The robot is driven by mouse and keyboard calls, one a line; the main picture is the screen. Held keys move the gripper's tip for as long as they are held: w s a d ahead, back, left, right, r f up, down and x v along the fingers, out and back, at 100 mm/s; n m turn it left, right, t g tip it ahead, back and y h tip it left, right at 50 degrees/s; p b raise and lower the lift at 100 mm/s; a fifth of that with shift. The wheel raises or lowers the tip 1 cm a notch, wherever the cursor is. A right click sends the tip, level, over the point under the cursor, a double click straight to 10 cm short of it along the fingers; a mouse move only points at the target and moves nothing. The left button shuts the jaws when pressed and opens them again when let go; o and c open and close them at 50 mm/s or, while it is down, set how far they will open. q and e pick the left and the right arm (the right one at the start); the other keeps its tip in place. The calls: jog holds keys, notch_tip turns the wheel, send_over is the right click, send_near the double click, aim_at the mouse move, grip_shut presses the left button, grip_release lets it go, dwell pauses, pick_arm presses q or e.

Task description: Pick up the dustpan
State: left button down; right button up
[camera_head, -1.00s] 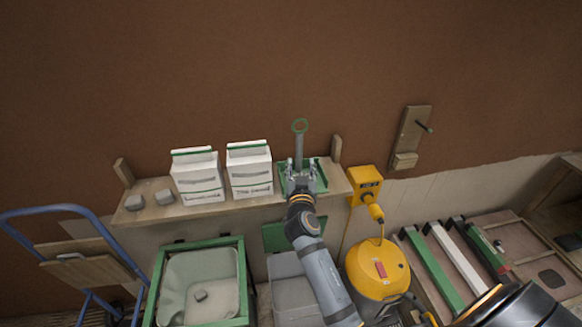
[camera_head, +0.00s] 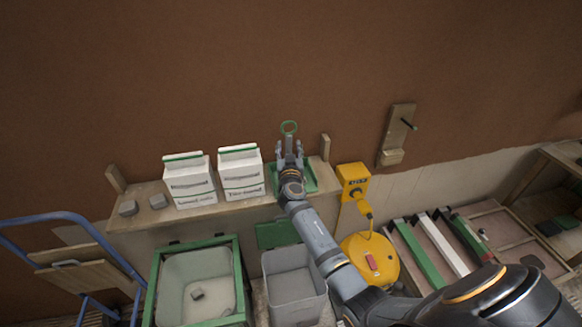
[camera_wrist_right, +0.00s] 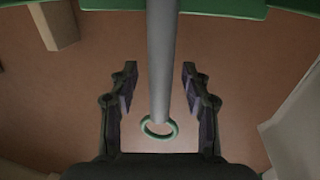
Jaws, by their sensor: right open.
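The dustpan has a green pan (camera_head: 309,184) resting on the wooden shelf, and a grey handle that ends in a green ring (camera_head: 289,127). The handle stands up in front of the brown wall. My right gripper (camera_head: 290,150) is at the handle and hides part of it in the head view. In the right wrist view, the grey handle (camera_wrist_right: 161,60) passes between the two open fingers of my right gripper (camera_wrist_right: 160,85), with a gap on each side. The green ring lies near the palm in that view. My left gripper is not in view.
Two white cartons (camera_head: 190,182) (camera_head: 241,175) stand on the shelf (camera_head: 145,215) left of the dustpan. A wooden post (camera_head: 325,147) and a yellow box (camera_head: 353,181) are to the right. Below are a grey bin (camera_head: 295,285) and a yellow machine (camera_head: 370,262).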

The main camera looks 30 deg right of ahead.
aim_at(289, 141)
jog(key=shift+w+d+f, duration=0.1)
jog(key=shift+w, duration=0.1)
jog(key=shift+s, duration=0.1)
jog(key=shift+c, duration=1.2)
grip_shut()
jog(key=shift+r, duration=0.2)
jog(key=shift+r, duration=0.25)
notch_tip(289, 141, up, 3)
jog(key=shift+s, duration=0.1)
jog(key=s+r, duration=0.2)
jog(key=s+a+r, duration=0.1)
jog(key=r, duration=0.1)
jog(key=shift+s+a+r, duration=0.15)
jog(key=shift+s+a, duration=0.05)
jog(key=shift+s, duration=0.15)
jog(key=s+a+r+b, duration=0.2)
jog(key=s+r, duration=0.3)
jog(key=s, duration=0.4)
jog(key=shift+s+a+b, duration=0.3)
jog(key=shift+a+b, duration=0.05)
jog(key=shift+b, duration=0.05)
